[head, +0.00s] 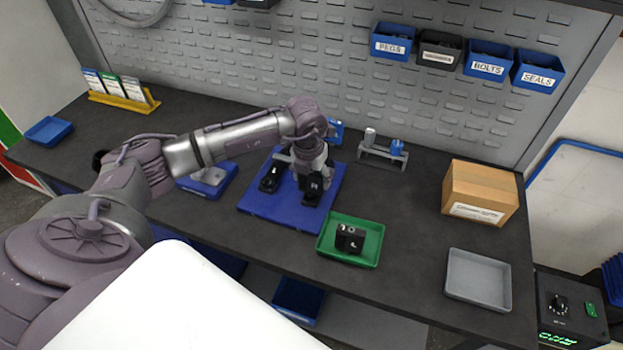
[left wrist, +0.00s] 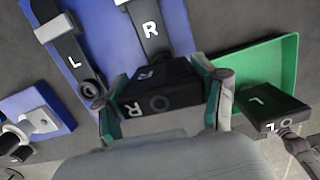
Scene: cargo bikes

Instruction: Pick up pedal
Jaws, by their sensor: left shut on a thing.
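My left gripper (head: 312,172) is shut on a black pedal marked R (left wrist: 157,98), above the blue mat (head: 265,215). In the left wrist view the gripper (left wrist: 163,100) has a finger on each side of the pedal. Two black crank arms lie on the mat, one marked L (left wrist: 72,55) and one marked R (left wrist: 150,28). Another black pedal, marked L (head: 350,239), is in the green tray (head: 372,250), to the right of the mat; it also shows in the left wrist view (left wrist: 268,102). My right gripper is out of view.
A cardboard box (head: 480,190) and an empty grey tray (head: 478,280) stand on the right of the dark bench. A small grey holder (head: 383,155) is behind the green tray. Blue bins (head: 490,62) hang on the back panel.

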